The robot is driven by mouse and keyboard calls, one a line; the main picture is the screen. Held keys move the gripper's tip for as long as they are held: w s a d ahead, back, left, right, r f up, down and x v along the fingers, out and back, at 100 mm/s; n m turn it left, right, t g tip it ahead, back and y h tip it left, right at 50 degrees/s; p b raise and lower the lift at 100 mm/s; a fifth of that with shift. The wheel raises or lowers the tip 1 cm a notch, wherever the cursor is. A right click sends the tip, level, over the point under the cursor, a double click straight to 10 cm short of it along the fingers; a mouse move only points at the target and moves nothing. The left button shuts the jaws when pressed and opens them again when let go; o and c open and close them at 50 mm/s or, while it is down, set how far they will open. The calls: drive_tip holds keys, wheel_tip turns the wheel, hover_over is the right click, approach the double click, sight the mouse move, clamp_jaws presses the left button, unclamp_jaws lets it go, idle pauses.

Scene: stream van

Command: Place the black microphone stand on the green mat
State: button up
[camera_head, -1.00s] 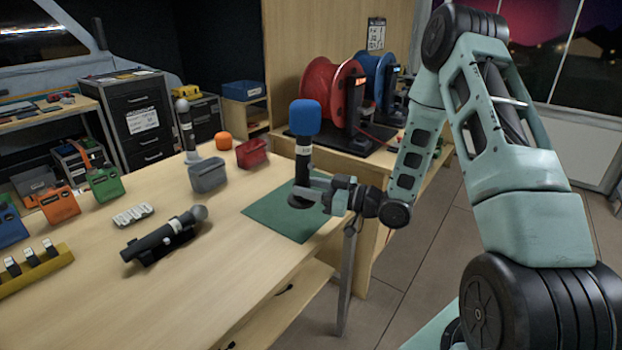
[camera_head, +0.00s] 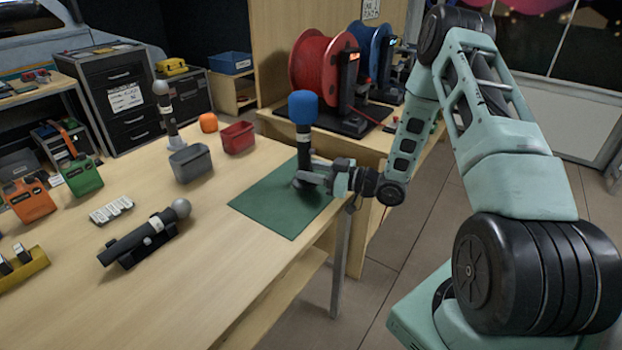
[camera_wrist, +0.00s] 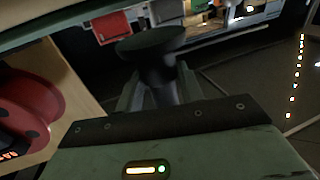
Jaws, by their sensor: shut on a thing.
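The black microphone stand (camera_head: 304,155) is upright, with a blue foam top. It is over the green mat (camera_head: 262,204) at the table's right edge. My gripper (camera_head: 312,179) reaches in from the right and is shut on its lower part. In the wrist view the stand (camera_wrist: 152,45) shows as a dark round disc and stem between my fingers. The fingers hide most of its foot in the head view, so I cannot tell whether it touches the mat.
A grey bin (camera_head: 190,163) and a red bin (camera_head: 237,138) stand left of the mat. A microphone in a black cradle (camera_head: 145,236) lies nearer. Red (camera_head: 322,62) and blue cable reels stand behind. The table between cradle and mat is clear.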

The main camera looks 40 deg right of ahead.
drive_tip(key=shift+f, duration=1.25)
drive_tip(key=shift+f, duration=0.2)
drive_tip(key=o, duration=1)
drive_tip(key=shift+o, duration=0.2)
drive_tip(key=shift+r, duration=0.25)
drive_tip(key=b+v, duration=0.2)
drive_tip(key=v, duration=1)
